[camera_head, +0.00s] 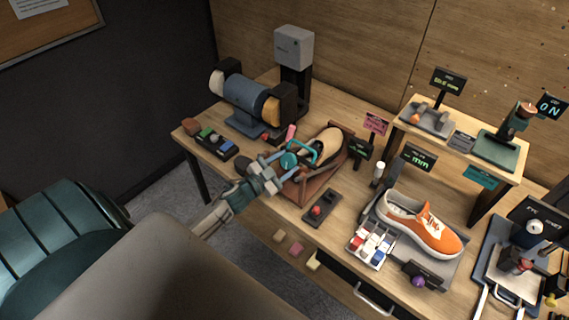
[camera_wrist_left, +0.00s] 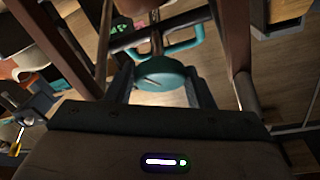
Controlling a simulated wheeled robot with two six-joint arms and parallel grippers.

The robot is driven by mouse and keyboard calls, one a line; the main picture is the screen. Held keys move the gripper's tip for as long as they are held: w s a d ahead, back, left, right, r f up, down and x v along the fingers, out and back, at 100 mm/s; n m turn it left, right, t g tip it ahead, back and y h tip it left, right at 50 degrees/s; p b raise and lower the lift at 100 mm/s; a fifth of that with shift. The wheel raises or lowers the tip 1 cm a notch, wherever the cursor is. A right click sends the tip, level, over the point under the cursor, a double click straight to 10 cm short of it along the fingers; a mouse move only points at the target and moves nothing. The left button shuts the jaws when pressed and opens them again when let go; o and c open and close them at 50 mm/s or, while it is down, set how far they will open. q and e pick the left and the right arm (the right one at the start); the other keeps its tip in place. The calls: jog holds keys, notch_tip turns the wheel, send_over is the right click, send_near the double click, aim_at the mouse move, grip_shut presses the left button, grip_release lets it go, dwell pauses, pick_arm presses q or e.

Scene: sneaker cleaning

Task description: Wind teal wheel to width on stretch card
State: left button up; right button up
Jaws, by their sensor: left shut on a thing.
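The teal wheel (camera_head: 290,160) sits at the front of the brown shoe stretcher, which carries a tan shoe (camera_head: 322,148). My left gripper (camera_head: 275,169) is at the wheel. In the left wrist view the teal wheel (camera_wrist_left: 160,76) is between the two fingers of my left gripper (camera_wrist_left: 160,90), which is shut on it. A teal bar handle (camera_head: 303,149) is just behind the wheel; it also shows in the wrist view (camera_wrist_left: 184,46). A small dark display with green text (camera_head: 360,150) stands right of the stretcher; its text is too small to read. My right gripper is not in view.
A blue bench grinder (camera_head: 245,95) stands at the back left. A black box with a red button (camera_head: 321,208) lies at the front edge. An orange sneaker (camera_head: 420,223) and a tray of small blocks (camera_head: 370,246) are to the right.

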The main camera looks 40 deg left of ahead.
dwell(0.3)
pick_arm(q)
jog(key=o, duration=1)
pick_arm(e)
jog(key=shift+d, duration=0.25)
pick_arm(q)
jog(key=shift+s, duration=0.1)
jog(key=shift+s+a+f+b, duration=0.15)
jog(key=shift+s+b, duration=0.1)
jog(key=shift+b, duration=0.15)
jog(key=b, duration=0.2)
send_near(285, 165)
jog(key=shift+s+a+r, duration=0.2)
jog(key=shift+s+r, duration=0.05)
jog(key=shift+s, duration=0.25)
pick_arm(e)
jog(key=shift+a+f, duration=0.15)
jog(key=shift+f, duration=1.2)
